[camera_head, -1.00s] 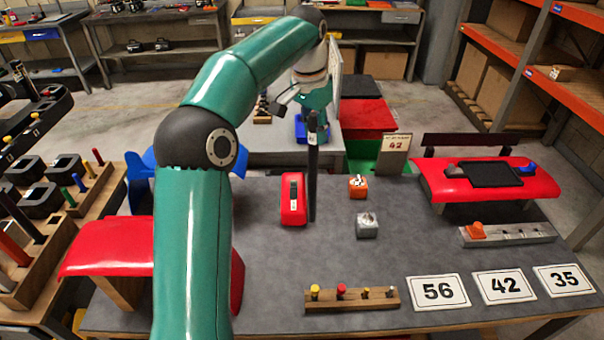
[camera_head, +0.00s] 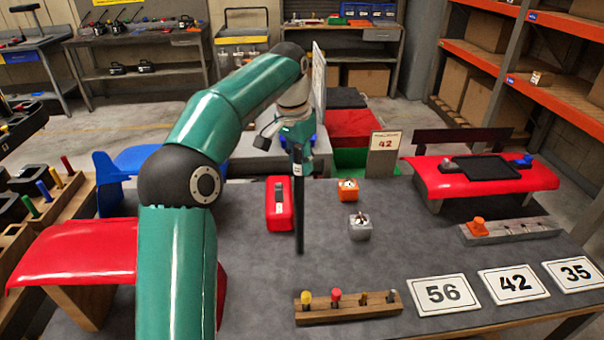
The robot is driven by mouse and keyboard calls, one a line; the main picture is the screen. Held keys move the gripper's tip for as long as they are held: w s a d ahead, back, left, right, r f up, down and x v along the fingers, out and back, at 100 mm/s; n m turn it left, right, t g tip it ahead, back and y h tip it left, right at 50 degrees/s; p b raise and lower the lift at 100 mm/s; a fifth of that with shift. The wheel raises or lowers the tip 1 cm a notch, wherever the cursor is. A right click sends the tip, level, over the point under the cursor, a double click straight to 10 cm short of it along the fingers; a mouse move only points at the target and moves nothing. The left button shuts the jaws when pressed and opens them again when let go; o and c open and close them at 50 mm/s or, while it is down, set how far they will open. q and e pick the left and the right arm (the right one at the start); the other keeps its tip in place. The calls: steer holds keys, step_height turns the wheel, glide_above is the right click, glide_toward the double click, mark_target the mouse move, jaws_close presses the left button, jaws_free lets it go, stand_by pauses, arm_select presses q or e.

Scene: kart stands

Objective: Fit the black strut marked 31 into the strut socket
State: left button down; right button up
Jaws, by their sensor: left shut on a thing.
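My left gripper (camera_head: 297,150) is shut on the upper part of a black strut (camera_head: 299,215). The strut hangs upright over the grey table, just right of a red box (camera_head: 279,204). A small white label shows near its top, but its number is too small to read. I cannot tell whether its lower end touches the table. A small grey block (camera_head: 360,230) and a small orange block (camera_head: 347,191) stand to its right, both with fittings on top. I cannot tell which thing is the strut socket. My right gripper is not in view.
A wooden rack (camera_head: 350,309) with several pegs lies at the front. Number cards 56 (camera_head: 443,294), 42 (camera_head: 513,283) and 35 lie front right. A grey rail (camera_head: 520,231) and a red stand (camera_head: 432,180) are on the right. The table (camera_head: 410,255) is bare between them.

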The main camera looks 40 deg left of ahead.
arm_select(q)
steer(key=shift+f, duration=0.15)
steer(key=c, duration=1.4)
jaws_free()
steer(key=shift+f, duration=0.15)
steer(key=o, duration=0.4)
steer(key=shift+o, duration=0.2)
